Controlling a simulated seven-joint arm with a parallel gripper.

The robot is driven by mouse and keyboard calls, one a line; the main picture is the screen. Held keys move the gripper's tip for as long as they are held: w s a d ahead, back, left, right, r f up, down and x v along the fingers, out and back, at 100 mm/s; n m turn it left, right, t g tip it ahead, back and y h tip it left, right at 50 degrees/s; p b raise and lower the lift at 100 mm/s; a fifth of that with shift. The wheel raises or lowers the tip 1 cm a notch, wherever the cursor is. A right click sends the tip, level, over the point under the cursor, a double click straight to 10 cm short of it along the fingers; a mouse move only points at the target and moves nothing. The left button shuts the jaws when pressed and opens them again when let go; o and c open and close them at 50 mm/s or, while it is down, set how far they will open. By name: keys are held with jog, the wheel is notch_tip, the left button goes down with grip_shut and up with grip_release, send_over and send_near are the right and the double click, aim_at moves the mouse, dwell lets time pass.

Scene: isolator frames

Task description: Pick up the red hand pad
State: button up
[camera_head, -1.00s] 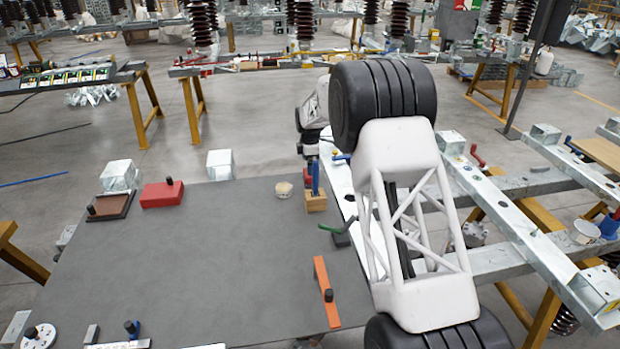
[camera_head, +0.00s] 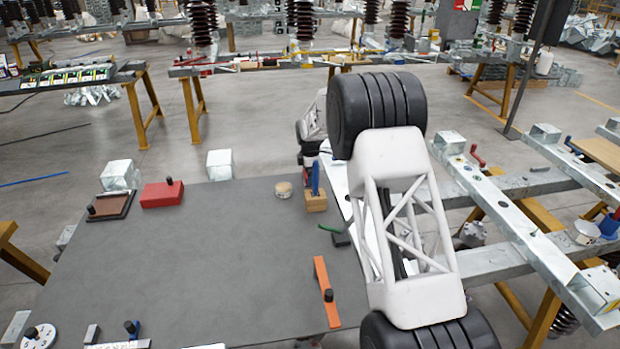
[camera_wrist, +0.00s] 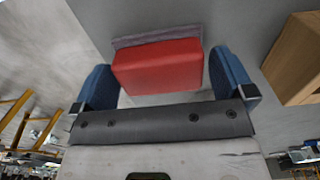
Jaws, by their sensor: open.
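In the wrist view my gripper (camera_wrist: 161,70) is open. One blue finger stands on each side of a red block, taken as the hand pad (camera_wrist: 157,66). The pad has a greyish-purple layer along its far edge. In the head view, a red block with a black knob (camera_head: 162,193) lies at the back left of the grey table. I cannot tell whether it is the same pad. My fingers cannot be made out there.
A wooden block (camera_wrist: 298,58) stands right of the right finger. In the head view, a wooden block (camera_head: 316,202) holds something blue near a small round tub (camera_head: 283,189). An orange handled piece (camera_head: 326,292) lies at the right of the grey table (camera_head: 200,270), whose middle is clear.

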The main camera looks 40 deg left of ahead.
jog(key=shift+c, duration=0.3)
jog(key=c, duration=0.8)
jog(key=shift+r, duration=0.15)
jog(key=shift+r, duration=4.9)
jog(key=o, duration=0.3)
jog(key=shift+c, duration=0.6)
jog(key=w+d+f, duration=0.3)
jog(key=d, duration=0.7)
jog(key=shift+w, duration=0.3)
